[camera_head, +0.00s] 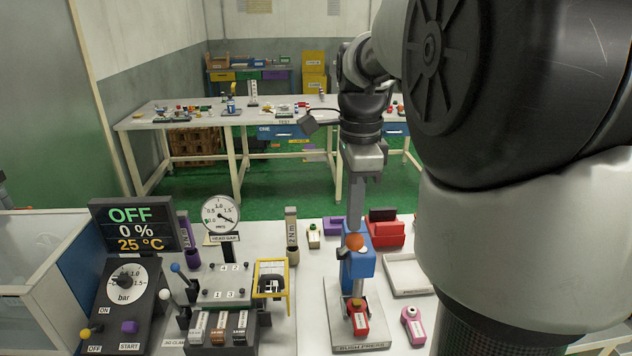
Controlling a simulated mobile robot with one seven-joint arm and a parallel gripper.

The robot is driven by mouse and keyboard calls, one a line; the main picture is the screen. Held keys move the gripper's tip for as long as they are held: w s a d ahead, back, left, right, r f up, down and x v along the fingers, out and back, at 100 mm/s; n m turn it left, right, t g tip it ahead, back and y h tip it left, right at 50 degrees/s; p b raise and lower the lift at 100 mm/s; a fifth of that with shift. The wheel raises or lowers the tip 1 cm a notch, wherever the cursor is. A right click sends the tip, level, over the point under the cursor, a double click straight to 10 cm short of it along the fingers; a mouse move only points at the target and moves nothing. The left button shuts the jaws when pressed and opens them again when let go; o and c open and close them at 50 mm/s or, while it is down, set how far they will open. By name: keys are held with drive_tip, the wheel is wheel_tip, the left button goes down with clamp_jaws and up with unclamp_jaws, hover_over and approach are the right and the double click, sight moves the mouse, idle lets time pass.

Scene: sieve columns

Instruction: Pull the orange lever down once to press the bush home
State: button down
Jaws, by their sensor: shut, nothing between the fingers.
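The bush press is a blue head (361,268) on a grey base plate (342,344) at the front, right of centre. The orange lever (355,242) shows as a round orange knob at the front of the blue head. A red part (358,318) sits low on the press, above the plate. My gripper (356,218) points down from above, shut and empty, with its tips close over the orange knob. I cannot tell if they touch it. The bush itself is not clearly visible.
A pink-and-white item (413,325) and a pale tray (409,275) lie right of the press. A red box (385,228) stands behind it. Left are a yellow frame (271,280), a gauge (221,215) and a control panel (124,310). My arm hides the right side.

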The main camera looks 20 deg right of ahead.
sight(357, 245)
drive_tip(key=shift+s+f, duration=0.1)
drive_tip(key=shift+s+a+f+b, duration=0.15)
drive_tip(key=shift+s+f+b, duration=0.2)
drive_tip(key=shift+s+b, duration=0.15)
drive_tip(key=shift+s+a+f+b, duration=0.15)
drive_tip(key=shift+s+f+b, duration=0.2)
drive_tip(key=shift+s, duration=0.15)
drive_tip(key=shift+f, duration=0.1)
drive_tip(key=shift+s+a+f+b, duration=0.3)
drive_tip(key=shift+s+f+b, duration=0.55)
drive_tip(key=shift+s+f, duration=0.05)
drive_tip(key=shift+f, duration=0.1)
drive_tip(key=shift+s+a+f+b, duration=0.2)
drive_tip(key=shift+s+f+b, duration=0.6)
drive_tip(key=shift+f+b, duration=0.15)
drive_tip(key=shift+f, duration=0.1)
drive_tip(key=shift+s+a+f+b, duration=0.1)
drive_tip(key=shift+s+f+b, duration=0.25)
drive_tip(key=shift+f+b, duration=0.15)
drive_tip(key=shift+s+a+f+b, duration=0.1)
drive_tip(key=shift+s+f+b, duration=0.25)
drive_tip(key=shift+f, duration=0.4)
